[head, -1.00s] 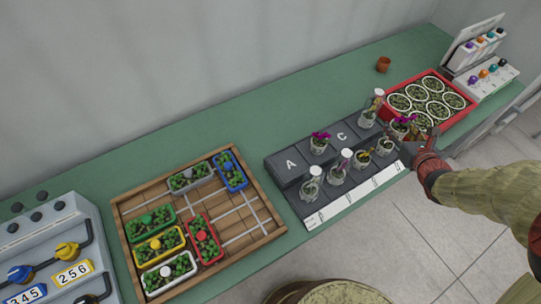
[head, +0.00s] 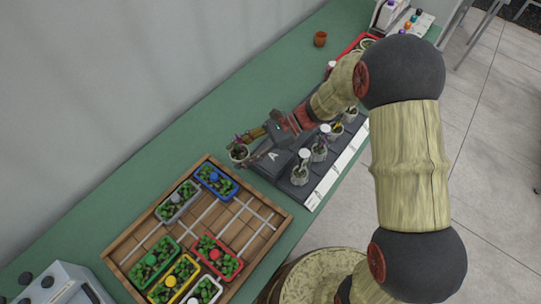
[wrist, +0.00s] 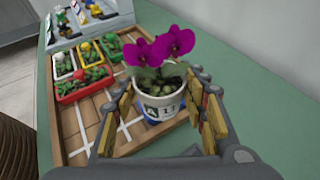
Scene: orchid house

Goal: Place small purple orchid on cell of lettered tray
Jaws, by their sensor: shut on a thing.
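In the wrist view a purple orchid (wrist: 165,48) with two large blooms grows from a small white labelled pot (wrist: 159,100). My gripper (wrist: 165,112) has its fingers on both sides of this pot and is shut on it. In the head view the held pot (head: 239,153) is upright at the left end of my gripper (head: 250,147), close to the lettered tray's left end. The dark lettered tray (head: 283,160) shows the letter A on a raised cell. My arm hides its other back cells. Several clear vessels (head: 301,168) with plants stand along its front row.
A wooden tray (head: 268,222) with several coloured planters lies just left of the lettered tray. A small clay pot (head: 320,39) stands far back. A red tray (head: 362,43) is partly hidden behind my arm. The green bench (head: 160,165) is bare along the wall.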

